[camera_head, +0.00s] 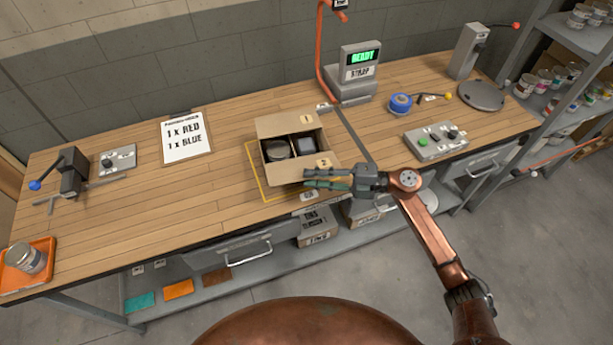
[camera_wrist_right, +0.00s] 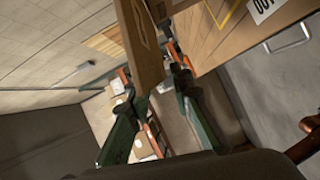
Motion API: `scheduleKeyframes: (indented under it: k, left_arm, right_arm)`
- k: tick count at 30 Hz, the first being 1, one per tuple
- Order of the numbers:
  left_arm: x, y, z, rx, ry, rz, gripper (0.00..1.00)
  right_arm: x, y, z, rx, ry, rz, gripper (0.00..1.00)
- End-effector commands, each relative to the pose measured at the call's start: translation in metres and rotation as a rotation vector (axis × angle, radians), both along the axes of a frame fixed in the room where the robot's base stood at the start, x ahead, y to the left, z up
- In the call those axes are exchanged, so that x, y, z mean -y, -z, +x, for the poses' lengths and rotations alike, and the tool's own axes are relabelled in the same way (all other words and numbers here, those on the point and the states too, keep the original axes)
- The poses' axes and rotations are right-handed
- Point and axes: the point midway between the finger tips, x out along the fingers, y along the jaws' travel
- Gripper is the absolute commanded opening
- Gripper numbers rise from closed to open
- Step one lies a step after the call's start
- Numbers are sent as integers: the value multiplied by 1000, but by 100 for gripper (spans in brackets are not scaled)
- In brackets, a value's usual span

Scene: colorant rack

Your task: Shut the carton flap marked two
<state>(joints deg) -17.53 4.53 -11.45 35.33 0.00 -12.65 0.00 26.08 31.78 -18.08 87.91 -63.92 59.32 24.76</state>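The open carton (camera_head: 268,160) stands on the bench, with a round can (camera_head: 278,150) and a dark square item (camera_head: 303,146) inside. Its near flap (camera_head: 285,172) carries a small label that looks like a two, and it is folded outward. The far flap (camera_head: 285,122) has another label and is also open. My right gripper (camera_head: 308,179) is at the near flap's right part, fingers pointing left. In the wrist view, its green fingers (camera_wrist_right: 155,85) are apart, with a cardboard panel (camera_wrist_right: 140,45) just beyond them. Contact with the flap is unclear. My left gripper is out of view.
A yellow outline (camera_head: 255,172) surrounds the carton's spot. A strap machine with a green screen (camera_head: 361,58) stands behind, and a button box (camera_head: 436,140) sits to the right. An order sheet (camera_head: 184,138) lies left.

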Motion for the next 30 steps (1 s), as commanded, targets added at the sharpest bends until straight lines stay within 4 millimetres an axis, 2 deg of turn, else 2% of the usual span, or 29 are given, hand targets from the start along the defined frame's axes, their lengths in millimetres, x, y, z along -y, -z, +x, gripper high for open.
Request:
scheduleKeyframes:
  k: [6,15,24,30]
  left_arm:
    - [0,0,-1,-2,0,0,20]
    - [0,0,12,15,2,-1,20]
    - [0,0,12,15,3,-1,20]
    - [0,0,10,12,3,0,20]
  right_arm:
    - [-19,1,3,-2,-1,2,20]
    - [-21,2,4,-1,1,0,20]
    - [-21,2,4,-2,1,0,0]
    - [-21,2,4,-2,1,0,0]
